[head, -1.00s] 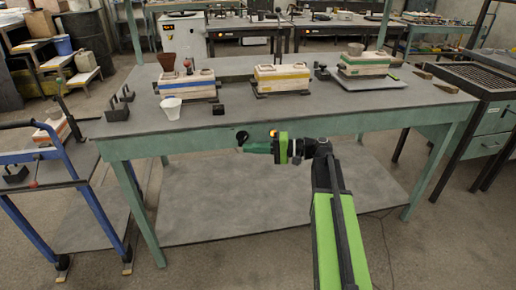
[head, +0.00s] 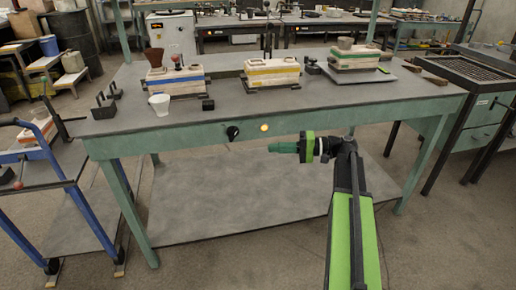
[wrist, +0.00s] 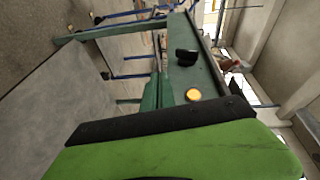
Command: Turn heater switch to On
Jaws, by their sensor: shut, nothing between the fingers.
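The heater switch is a black knob (head: 232,132) on the green front edge of the workbench. A lit amber lamp (head: 264,127) sits just to its right. In the wrist view the black knob (wrist: 187,57) and the glowing lamp (wrist: 193,94) show on the green rail. My gripper (head: 274,147) is shut and empty. In the head view it points left, below and to the right of the knob, and apart from it. The knob's marks are too small to read.
The workbench top (head: 300,112) holds a white cup (head: 159,104), a small black block (head: 208,104) and blue, yellow and green banded moulds. A blue-framed cart (head: 62,175) stands at the left. A grill-topped cabinet (head: 480,85) stands at the right.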

